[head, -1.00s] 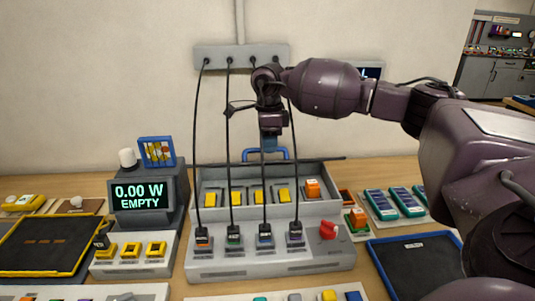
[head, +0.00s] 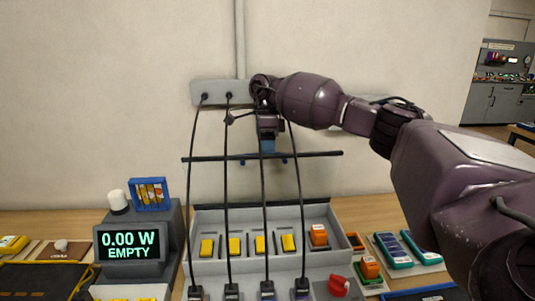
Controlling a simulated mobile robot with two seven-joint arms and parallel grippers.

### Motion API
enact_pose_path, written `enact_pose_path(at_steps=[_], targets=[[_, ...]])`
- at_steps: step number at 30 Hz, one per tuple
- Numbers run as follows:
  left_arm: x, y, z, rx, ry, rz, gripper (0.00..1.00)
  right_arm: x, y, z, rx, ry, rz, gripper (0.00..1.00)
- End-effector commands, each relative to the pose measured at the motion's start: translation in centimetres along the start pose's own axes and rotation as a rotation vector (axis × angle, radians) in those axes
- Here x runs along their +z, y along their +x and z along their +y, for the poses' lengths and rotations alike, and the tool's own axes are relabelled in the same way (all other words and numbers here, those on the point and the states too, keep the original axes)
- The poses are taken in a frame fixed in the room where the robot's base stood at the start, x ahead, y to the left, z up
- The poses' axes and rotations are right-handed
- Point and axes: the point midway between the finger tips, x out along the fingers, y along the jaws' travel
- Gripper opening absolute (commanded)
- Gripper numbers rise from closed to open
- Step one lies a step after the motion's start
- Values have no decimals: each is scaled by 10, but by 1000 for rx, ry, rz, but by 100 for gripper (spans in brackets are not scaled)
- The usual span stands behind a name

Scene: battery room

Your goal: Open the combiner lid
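The combiner box (head: 320,222) is grey and stands on the bench with its inside in view. Its lid shows as a thin dark edge bar (head: 215,159) high above the box, almost level. The lid's panel is hard to make out against the wall. The lid's blue handle (head: 285,160) shows at both sides of my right gripper (head: 267,148). This gripper points down and appears shut on the handle; its fingers hide the handle's middle. My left gripper is not in view.
Several black cables hang from a grey wall strip (head: 211,92) in front of the lid and box. A display (head: 130,246) reading 0.00 W EMPTY stands left of the box. A red knob (head: 339,285) is at the box's front right. Teal modules (head: 421,247) lie to the right.

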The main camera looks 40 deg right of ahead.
Motion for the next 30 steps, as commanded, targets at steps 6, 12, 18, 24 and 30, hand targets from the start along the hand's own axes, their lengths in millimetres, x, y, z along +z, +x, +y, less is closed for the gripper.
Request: enact_pose_path(at_steps=[6,12,18,24,30], targets=[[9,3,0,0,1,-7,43,1,10,-14,87,-1,12,0],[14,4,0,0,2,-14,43,1,8,-22,136,0,13,0],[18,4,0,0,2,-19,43,1,7,-27,166,-1,12,0],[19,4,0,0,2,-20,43,1,6,-29,178,-2,12,0],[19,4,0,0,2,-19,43,1,6,-29,179,-3,13,0]])
